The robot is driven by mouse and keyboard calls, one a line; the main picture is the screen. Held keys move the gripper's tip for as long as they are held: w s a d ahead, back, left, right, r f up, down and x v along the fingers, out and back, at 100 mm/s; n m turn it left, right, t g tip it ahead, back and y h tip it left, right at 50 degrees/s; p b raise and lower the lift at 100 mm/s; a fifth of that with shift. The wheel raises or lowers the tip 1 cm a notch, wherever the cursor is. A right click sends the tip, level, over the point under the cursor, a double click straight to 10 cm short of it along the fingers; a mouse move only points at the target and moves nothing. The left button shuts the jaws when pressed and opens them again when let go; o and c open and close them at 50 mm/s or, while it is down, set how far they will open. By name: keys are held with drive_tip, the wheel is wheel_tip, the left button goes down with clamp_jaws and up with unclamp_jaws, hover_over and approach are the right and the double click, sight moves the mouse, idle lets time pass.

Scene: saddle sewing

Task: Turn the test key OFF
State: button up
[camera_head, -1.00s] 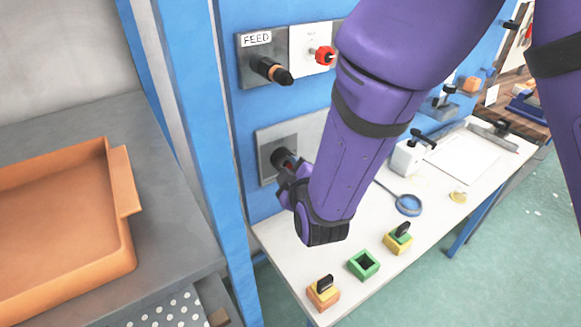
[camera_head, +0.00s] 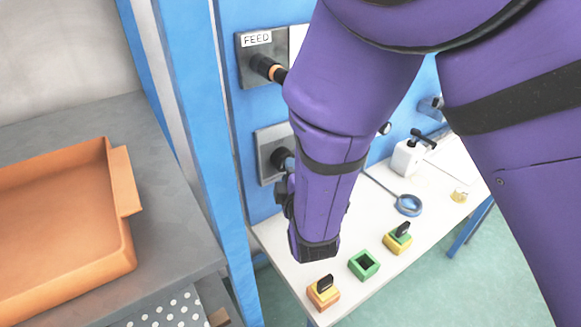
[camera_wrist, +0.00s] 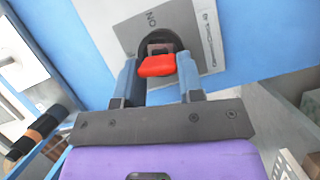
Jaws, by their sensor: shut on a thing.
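The red test key (camera_wrist: 157,66) sits in a dark round lock on a grey plate (camera_wrist: 207,45) in the wrist view. Lettering that seems to read ON is on the plate and appears turned over. My gripper (camera_wrist: 158,62) has its two blue fingers on either side of the key, shut on it. In the head view the same grey plate (camera_head: 264,138) is on the blue panel, under the FEED plate. There my own arm covers the key and most of my gripper.
The FEED plate (camera_head: 249,65) with a black-and-orange knob (camera_head: 268,68) is just above. Below, a white table (camera_head: 275,238) holds small coloured blocks (camera_head: 363,265), a blue ring tool (camera_head: 408,205) and a white bottle (camera_head: 406,158). An orange tray (camera_head: 70,215) is at left.

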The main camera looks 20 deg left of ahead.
idle(0.3)
drive_tip(key=shift+s+f+n+t+y, duration=0.15)
drive_tip(key=shift+n+t+y, duration=0.2)
drive_tip(key=shift+n, duration=0.85)
drive_tip(key=o, duration=1)
drive_tip(key=s+d, duration=0.1)
drive_tip(key=d, duration=0.1)
drive_tip(key=s+d, duration=0.1)
drive_tip(key=s, duration=0.1)
drive_tip(key=shift+d, duration=0.4)
